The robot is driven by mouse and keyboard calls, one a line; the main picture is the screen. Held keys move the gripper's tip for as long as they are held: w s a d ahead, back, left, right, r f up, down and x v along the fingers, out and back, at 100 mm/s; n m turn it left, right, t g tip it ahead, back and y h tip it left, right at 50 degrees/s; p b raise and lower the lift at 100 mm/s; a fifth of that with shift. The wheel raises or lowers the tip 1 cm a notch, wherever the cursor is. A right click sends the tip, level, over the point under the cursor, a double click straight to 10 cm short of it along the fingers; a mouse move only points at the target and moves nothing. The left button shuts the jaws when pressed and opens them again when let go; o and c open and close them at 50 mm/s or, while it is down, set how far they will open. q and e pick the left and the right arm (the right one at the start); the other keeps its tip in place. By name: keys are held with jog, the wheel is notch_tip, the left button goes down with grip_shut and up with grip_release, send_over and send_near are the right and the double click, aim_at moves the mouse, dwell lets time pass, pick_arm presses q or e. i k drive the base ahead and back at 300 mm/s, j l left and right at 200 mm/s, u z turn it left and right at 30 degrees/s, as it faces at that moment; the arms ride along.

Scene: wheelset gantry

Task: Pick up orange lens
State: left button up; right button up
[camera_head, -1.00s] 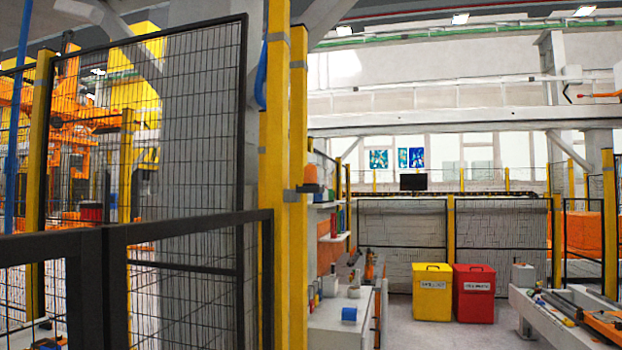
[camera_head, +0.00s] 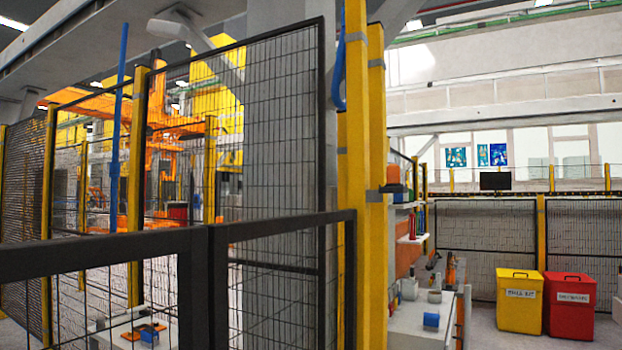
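I cannot make out a lens for certain. A small orange thing (camera_head: 147,331) lies on a white table (camera_head: 170,338) behind the mesh fence at lower left, beside a small blue block (camera_head: 149,338). Another orange thing (camera_head: 393,174) sits on a wall shelf right of the yellow posts. Both are too small to identify. Neither of my grippers shows in the head view.
A dark-framed mesh fence (camera_head: 270,222) with a dark rail (camera_head: 100,255) stands close in front. Yellow posts (camera_head: 357,200) stand right of it. Beyond are a bench (camera_head: 420,322), a yellow bin (camera_head: 519,301) and a red bin (camera_head: 571,305). Some floor shows by the bins.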

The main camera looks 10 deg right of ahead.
aim_at(394, 172)
jog(key=i+l+u, duration=0.2)
jog(key=l+u, duration=0.25)
jog(key=i+l+u, duration=0.15)
jog(key=l+u, duration=1.25)
jog(key=l, duration=0.35)
jog(key=k+l+u, duration=0.1)
jog(key=l, duration=0.4)
jog(key=k+l+u, duration=0.1)
jog(key=l, duration=0.35)
jog(key=k+l+u, duration=0.1)
jog(key=l, duration=0.35)
jog(key=k+l+u, duration=0.1)
jog(key=l, duration=0.35)
